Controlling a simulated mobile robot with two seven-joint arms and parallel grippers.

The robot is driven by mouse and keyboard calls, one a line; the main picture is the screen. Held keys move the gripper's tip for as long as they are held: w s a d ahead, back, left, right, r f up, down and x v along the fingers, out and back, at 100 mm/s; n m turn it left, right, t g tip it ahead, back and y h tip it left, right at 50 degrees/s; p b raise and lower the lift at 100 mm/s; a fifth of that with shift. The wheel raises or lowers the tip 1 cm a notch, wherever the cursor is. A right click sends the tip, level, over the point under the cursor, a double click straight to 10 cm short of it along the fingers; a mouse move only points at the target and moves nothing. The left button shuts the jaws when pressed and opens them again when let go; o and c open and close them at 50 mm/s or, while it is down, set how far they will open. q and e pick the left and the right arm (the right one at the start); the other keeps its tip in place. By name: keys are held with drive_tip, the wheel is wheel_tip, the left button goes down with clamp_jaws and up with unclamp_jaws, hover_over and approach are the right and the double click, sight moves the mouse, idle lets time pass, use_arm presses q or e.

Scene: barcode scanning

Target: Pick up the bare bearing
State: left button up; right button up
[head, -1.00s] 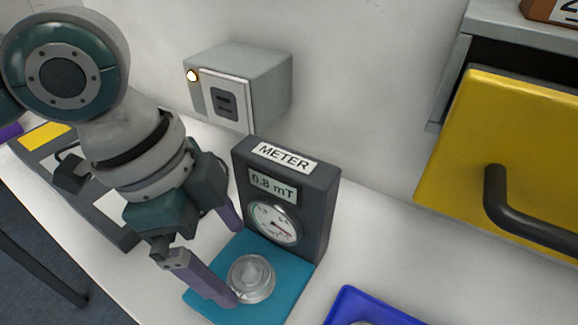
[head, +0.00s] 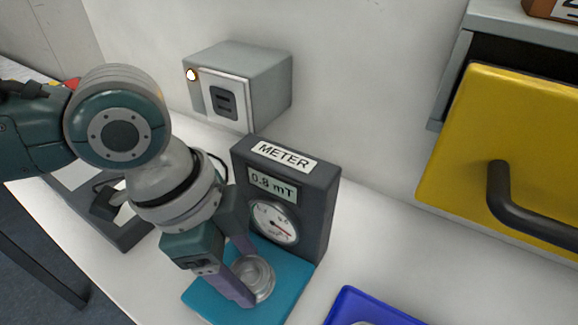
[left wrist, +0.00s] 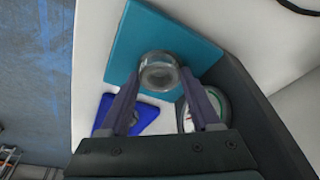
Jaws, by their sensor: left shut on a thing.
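The bare bearing (head: 258,276) is a silvery metal ring on the teal pad (head: 287,308) of the meter (head: 318,215). My left gripper (head: 247,272) is down at the pad with its purple fingers on either side of the bearing, shut on it. In the left wrist view the bearing (left wrist: 159,72) shows between the fingertips, over the teal pad (left wrist: 140,35). Part of the bearing is hidden by a finger in the head view. I cannot tell whether it still touches the pad. My right gripper is not in view.
The dark meter stands upright just behind the pad, reading 0.8 mT. A blue tray (head: 345,300) lies at the front right. A grey box (head: 262,80) is on the wall. A yellow door with a dark handle (head: 500,185) juts out at the right.

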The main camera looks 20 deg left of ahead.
use_arm(q)
clamp_jaws()
